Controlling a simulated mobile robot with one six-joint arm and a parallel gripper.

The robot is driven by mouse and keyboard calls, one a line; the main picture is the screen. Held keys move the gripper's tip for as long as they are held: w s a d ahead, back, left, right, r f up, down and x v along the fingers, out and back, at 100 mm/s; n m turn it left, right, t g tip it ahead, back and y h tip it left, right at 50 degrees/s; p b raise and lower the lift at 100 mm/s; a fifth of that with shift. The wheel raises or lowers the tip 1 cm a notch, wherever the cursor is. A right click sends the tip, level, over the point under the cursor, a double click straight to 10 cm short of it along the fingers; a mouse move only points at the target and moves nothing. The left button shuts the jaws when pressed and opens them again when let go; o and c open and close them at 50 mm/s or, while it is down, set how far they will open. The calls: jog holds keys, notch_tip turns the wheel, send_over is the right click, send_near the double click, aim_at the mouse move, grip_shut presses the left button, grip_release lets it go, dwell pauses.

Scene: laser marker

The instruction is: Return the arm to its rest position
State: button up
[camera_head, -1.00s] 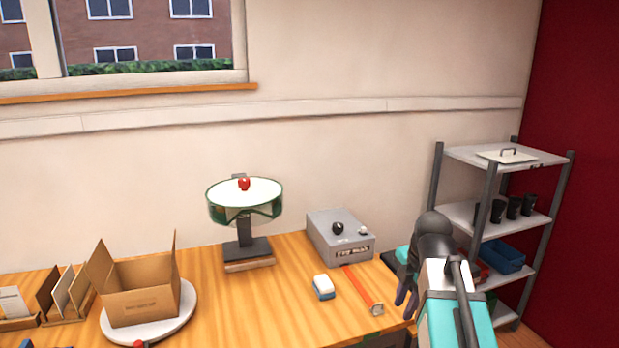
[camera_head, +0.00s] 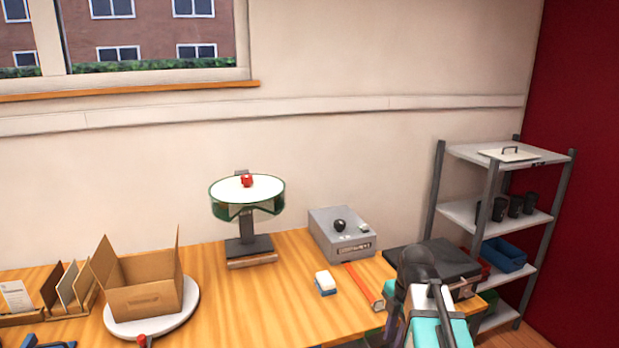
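My arm (camera_head: 432,310) shows at the lower right of the head view, in front of the right end of the wooden table. Its dark rounded joint and teal and white links are visible. My gripper's fingers cannot be made out from here, so whether it is open or shut, and whether it holds anything, is hidden. A dark flat box-like thing (camera_head: 440,258) lies behind the arm at the table's right end, partly covered by it.
On the table (camera_head: 225,315) stand an open cardboard box (camera_head: 145,298) on a white round plate, a green-rimmed stand (camera_head: 247,200), a grey control box (camera_head: 342,238), an eraser-like block (camera_head: 325,283) and an orange bar (camera_head: 364,288). A grey shelf (camera_head: 500,215) with black cups stands right.

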jog(key=s+a+f+m+g, duration=0.15)
jog(key=s+f, duration=0.25)
jog(key=f, duration=0.5)
jog(key=s+a+f+g+b, duration=0.1)
jog(key=s+f+g, duration=0.1)
jog(key=s+f, duration=0.45)
jog(key=s+a+f+m+g, duration=0.1)
jog(key=s+a+f, duration=0.15)
jog(key=f, duration=0.75)
jog(key=s+f+m+g+h+b, duration=0.1)
jog(key=s+f+m, duration=1.7)
jog(key=f+m, duration=0.1)
jog(key=shift+f, duration=0.35)
jog(key=shift+s+g, duration=0.1)
jog(key=shift+g, duration=0.15)
dwell(1.1)
